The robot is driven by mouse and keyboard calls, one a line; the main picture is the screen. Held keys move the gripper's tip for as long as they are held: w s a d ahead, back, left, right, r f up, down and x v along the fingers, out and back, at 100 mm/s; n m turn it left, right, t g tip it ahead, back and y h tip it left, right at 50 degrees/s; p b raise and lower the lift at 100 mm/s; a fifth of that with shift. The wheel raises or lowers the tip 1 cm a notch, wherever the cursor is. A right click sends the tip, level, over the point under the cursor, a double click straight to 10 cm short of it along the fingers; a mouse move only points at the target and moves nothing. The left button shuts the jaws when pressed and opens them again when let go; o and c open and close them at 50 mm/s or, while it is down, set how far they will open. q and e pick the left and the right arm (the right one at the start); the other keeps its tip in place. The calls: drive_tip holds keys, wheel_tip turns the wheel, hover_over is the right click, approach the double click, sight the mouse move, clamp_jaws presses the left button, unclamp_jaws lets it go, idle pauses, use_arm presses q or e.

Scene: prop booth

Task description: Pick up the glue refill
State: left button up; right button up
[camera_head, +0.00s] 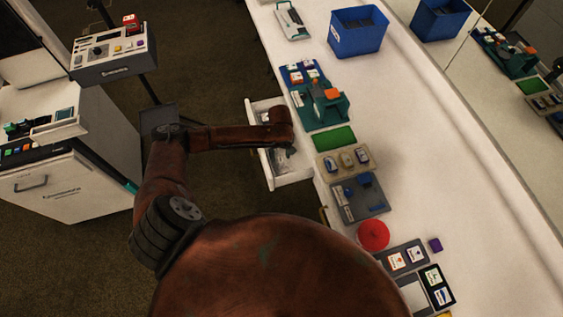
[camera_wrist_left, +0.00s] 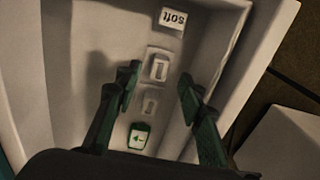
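An open white drawer (camera_head: 266,167) sticks out from the long table, and my left arm reaches over it. In the left wrist view, my left gripper (camera_wrist_left: 157,82) is open, with its dark green fingers spread over the drawer floor (camera_wrist_left: 100,30). Between the fingertips lies a small pale block with a slot (camera_wrist_left: 158,66). A second pale piece (camera_wrist_left: 150,102) lies below it, then a small green and white item (camera_wrist_left: 139,136) near the gripper's base. A white card reading "soft" (camera_wrist_left: 172,18) lies above. I cannot tell which is the glue refill. My right gripper is not in view.
The drawer's side walls (camera_wrist_left: 228,45) stand close to the fingers. On the table are a blue bin (camera_head: 358,32), a teal fixture (camera_head: 322,108), a green mat (camera_head: 334,139), a grey tray (camera_head: 372,208) and a red disc (camera_head: 373,235). The table's right side is clear.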

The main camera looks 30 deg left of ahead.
sight(281, 159)
use_arm(q)
wheel_tip(281, 159, down, 4)
drive_tip(key=shift+r+b, duration=0.1)
drive_tip(key=shift+b, duration=0.25)
drive_tip(key=shift+r, duration=0.1)
drive_tip(key=shift+c, duration=0.4)
clamp_jaws()
